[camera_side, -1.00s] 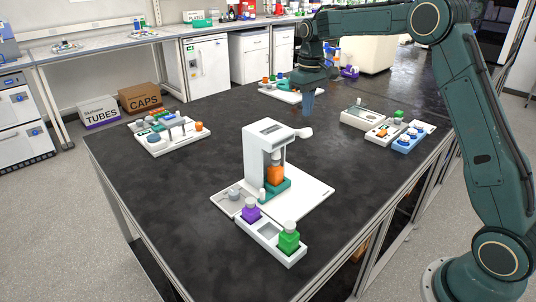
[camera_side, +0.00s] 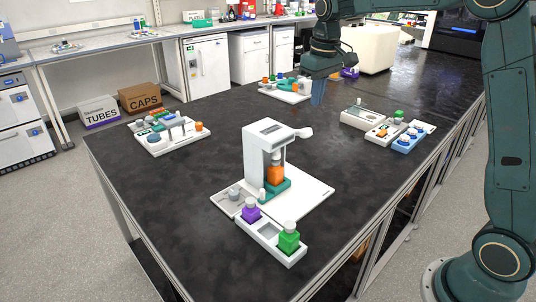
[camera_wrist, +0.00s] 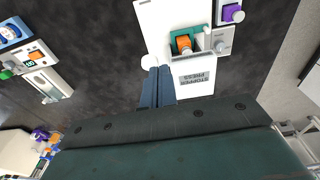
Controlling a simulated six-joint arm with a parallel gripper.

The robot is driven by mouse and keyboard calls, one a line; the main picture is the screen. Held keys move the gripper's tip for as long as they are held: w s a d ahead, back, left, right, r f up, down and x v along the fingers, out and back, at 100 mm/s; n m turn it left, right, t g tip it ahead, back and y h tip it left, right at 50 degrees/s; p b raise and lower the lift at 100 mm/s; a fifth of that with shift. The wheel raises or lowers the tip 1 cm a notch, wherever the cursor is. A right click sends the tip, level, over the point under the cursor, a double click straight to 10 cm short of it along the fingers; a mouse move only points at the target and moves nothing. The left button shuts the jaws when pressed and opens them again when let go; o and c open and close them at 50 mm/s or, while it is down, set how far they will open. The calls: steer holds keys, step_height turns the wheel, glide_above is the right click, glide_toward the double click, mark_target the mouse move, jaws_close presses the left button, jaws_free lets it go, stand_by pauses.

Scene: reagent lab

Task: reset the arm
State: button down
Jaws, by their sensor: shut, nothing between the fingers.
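My gripper (camera_side: 318,92) is above the far middle of the dark bench in the side view, pointing down. Its blue fingers are together and empty. In the wrist view the closed fingers (camera_wrist: 157,88) hang over the bench beside the white stopper press. My teal arm arches in from the right in the side view.
The white press (camera_side: 262,150) holds an orange bottle (camera_side: 276,174). Trays stand left (camera_side: 160,146), right (camera_side: 372,124) and behind (camera_side: 290,95). Bench space between is clear.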

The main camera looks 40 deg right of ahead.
steer(key=s+a+r+t, duration=0.2)
steer(key=s+a, duration=0.2)
steer(key=s, duration=0.7)
steer(key=s+a+r+t, duration=0.15)
steer(key=s+a, duration=0.25)
steer(key=s, duration=0.7)
steer(key=s+a+f+t, duration=0.1)
steer(key=s+f, duration=0.2)
steer(key=s, duration=0.3)
steer(key=shift+s+a+f, duration=0.15)
steer(key=shift+s+f, duration=0.1)
steer(key=shift+s, duration=0.15)
